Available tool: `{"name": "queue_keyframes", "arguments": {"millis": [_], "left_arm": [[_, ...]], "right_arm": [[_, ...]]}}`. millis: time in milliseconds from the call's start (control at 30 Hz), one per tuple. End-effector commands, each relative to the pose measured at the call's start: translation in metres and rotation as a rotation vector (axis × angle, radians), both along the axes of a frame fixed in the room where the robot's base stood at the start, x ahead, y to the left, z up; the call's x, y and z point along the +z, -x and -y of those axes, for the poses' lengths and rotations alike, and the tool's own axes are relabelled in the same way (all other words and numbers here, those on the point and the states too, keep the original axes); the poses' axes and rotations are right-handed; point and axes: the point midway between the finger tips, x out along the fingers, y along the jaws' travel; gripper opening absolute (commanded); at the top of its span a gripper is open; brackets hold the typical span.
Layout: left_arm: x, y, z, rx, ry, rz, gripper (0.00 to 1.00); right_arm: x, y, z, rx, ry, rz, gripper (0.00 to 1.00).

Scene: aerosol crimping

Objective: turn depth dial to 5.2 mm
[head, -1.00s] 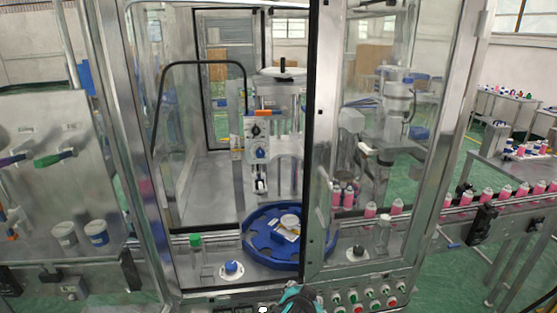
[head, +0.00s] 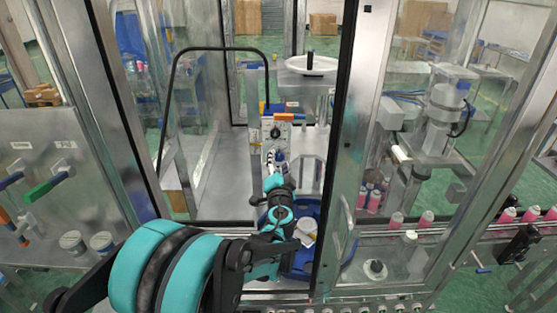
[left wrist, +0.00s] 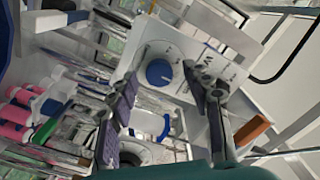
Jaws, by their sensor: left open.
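The crimping head's pale panel carries a black knob (head: 276,132) and, below it, a blue dial (head: 280,156). In the left wrist view the round blue dial (left wrist: 159,73) sits on a white face with printed marks, too small to read. My left gripper (head: 274,170) reaches through the open enclosure front to just before the panel. In the left wrist view its two fingers (left wrist: 160,80) are spread, one on each side of the blue dial. I cannot tell whether they touch it. The black knob is largely hidden there by the right finger. My right gripper is not in view.
A blue round tray (head: 305,262) lies below the crimping head, partly covered by my arm. A dark door frame (head: 345,150) stands right of my arm, and a bent black handle bar (head: 170,110) at left. Pink cans (head: 427,219) line the conveyor at right.

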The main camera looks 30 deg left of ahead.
Motion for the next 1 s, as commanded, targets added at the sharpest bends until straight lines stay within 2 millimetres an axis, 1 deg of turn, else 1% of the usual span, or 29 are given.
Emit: {"name": "queue_keyframes", "arguments": {"millis": [33,167,433,467,500,567,600,633,1000], "left_arm": [[-0.0001,-0.0056,-0.0033,0.0,0.0,0.0,0.49],[0.0001,-0.013,-0.0079,0.0,0.0,0.0,0.49],[0.0003,-0.0145,-0.0089,0.0,0.0,0.0,0.49],[0.0003,-0.0145,-0.0089,0.0,0.0,0.0,0.44],[0.0003,-0.0145,-0.0089,0.0,0.0,0.0,0.34],[0.0003,-0.0144,-0.0088,0.001,0.0,-0.001,0.18],[0.0003,-0.0144,-0.0088,0.001,0.0,-0.001,0.07],[0.0002,-0.0145,-0.0087,0.0,0.0,0.0,0.0],[-0.0001,-0.0143,-0.0086,0.0,-0.032,-0.02,0.0]], "right_arm": [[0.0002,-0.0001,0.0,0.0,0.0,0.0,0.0],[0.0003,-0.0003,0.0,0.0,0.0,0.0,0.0],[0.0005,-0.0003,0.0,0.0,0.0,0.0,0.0],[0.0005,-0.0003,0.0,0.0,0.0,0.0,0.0],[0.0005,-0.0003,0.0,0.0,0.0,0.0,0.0],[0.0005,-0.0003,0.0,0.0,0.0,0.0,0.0],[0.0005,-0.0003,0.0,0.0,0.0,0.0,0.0],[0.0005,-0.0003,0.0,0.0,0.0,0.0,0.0],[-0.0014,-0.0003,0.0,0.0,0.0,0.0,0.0]]}}
